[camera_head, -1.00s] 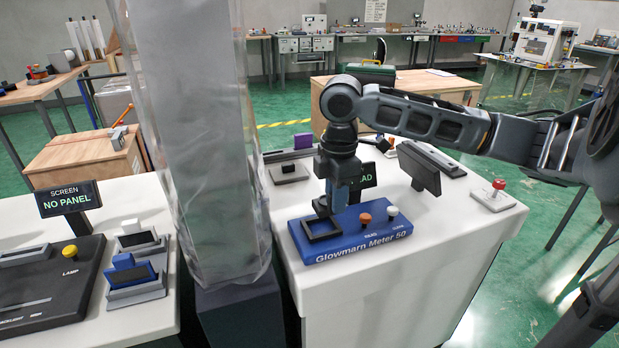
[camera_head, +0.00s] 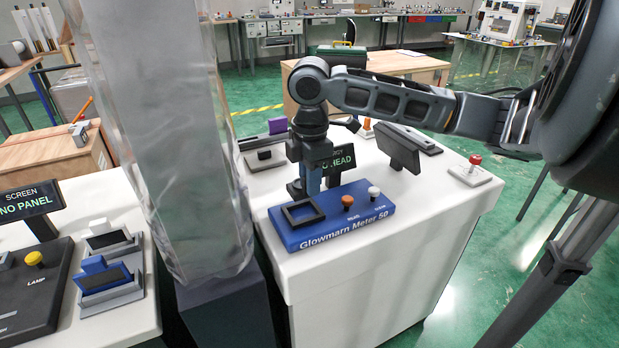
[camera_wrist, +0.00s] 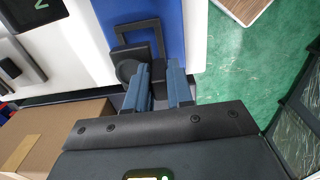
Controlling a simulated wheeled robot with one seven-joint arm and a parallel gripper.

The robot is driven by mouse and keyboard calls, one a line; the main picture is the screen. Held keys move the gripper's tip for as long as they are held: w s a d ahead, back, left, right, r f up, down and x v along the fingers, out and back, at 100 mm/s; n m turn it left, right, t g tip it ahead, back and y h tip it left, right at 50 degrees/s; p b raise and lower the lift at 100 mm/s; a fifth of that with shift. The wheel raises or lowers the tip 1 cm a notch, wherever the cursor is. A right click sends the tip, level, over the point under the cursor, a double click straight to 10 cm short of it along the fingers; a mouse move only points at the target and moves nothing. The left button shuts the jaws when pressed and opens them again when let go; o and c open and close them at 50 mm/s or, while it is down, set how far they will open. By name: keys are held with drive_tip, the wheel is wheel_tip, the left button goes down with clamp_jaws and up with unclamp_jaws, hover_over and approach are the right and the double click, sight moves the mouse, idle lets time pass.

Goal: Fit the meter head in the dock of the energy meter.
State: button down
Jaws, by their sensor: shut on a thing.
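The energy meter is a blue base (camera_head: 330,228) marked "Glowmarn Meter 50" on the white cabinet top. Its dock is a dark square frame (camera_head: 302,223) at the base's left end, and it looks empty. The dock also shows in the wrist view (camera_wrist: 155,24). My gripper (camera_head: 306,190) is at the back edge of the dock, fingers pointing down. It is shut on the meter head, a small dark piece with a rounded face (camera_wrist: 129,68). In the wrist view the head overlaps a near corner of the dock; whether they touch cannot be told. The fingers hide part of the head.
A screen reading "HEAD", partly covered by my gripper (camera_head: 338,162), stands behind the meter. An orange knob (camera_head: 347,201) and a white knob (camera_head: 374,192) sit right of the dock. A dark panel (camera_head: 398,150) and a red button (camera_head: 475,162) are farther right. A clear-wrapped column (camera_head: 165,130) stands left.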

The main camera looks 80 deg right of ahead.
drive_tip(key=shift+f+b, duration=1.35)
drive_tip(key=shift+f, duration=0.8)
drive_tip(key=shift+f+b, duration=0.8)
drive_tip(key=shift+f, duration=0.5)
drive_tip(key=c, duration=0.9)
unclamp_jaws()
drive_tip(key=shift+r, duration=3.95)
